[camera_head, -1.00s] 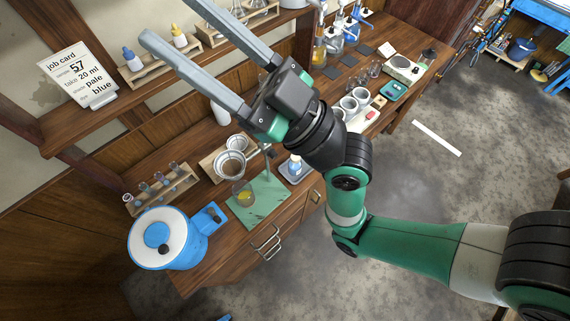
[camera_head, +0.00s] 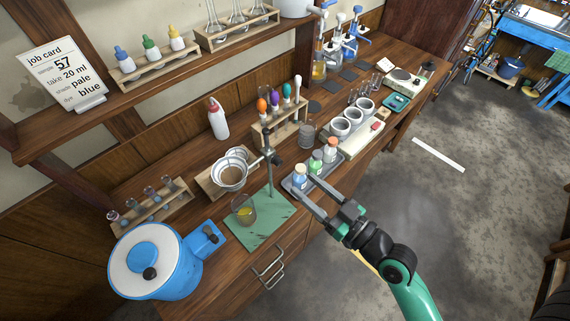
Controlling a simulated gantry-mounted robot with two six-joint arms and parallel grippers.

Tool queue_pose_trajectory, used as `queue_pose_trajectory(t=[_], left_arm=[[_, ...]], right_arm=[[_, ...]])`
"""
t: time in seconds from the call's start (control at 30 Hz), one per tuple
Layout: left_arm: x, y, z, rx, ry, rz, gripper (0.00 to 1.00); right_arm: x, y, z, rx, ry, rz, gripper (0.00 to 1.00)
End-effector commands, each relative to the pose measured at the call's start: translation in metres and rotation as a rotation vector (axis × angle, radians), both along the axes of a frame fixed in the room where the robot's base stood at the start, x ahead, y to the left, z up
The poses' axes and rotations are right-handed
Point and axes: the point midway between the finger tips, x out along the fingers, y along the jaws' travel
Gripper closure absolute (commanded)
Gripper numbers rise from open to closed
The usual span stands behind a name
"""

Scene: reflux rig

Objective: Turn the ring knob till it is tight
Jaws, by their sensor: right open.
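A stand with a green base plate (camera_head: 262,228) and an upright metal rod (camera_head: 270,180) is on the bench. A clamp with a dark knob (camera_head: 276,159) sits high on the rod, and its ring holds a pale funnel (camera_head: 230,176) to the left. I take this knob for the ring knob; how tight it is cannot be seen. A glass beaker with yellow liquid (camera_head: 245,212) stands on the base below the funnel. My right gripper (camera_head: 302,188) is open and empty, right of the rod and below the knob in the picture, apart from it. My left gripper is not in view.
A tray with small capped bottles, including a blue-labelled bottle (camera_head: 300,173), lies right by my right fingertips. A rack of coloured droppers (camera_head: 280,130) stands behind. A blue lidded pot (camera_head: 150,262) and a test tube rack (camera_head: 150,207) are at left.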

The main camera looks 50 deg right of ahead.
Motion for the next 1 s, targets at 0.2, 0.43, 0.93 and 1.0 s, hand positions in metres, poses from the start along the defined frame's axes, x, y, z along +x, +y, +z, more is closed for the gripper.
queue_pose_trajectory(t=[0.2, 0.43, 0.93, 1.0], left_arm=[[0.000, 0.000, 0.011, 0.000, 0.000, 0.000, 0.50], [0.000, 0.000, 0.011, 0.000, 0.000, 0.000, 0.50], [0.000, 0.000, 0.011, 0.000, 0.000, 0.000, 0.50], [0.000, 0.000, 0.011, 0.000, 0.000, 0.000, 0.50]], right_arm=[[0.051, -0.004, 0.003, -0.001, -0.002, 0.003, 0.43], [0.079, -0.007, 0.000, 0.000, -0.001, 0.001, 0.43], [0.081, -0.008, 0.000, 0.000, 0.000, 0.000, 0.83], [0.081, -0.008, 0.000, 0.000, 0.000, 0.000, 0.95]])
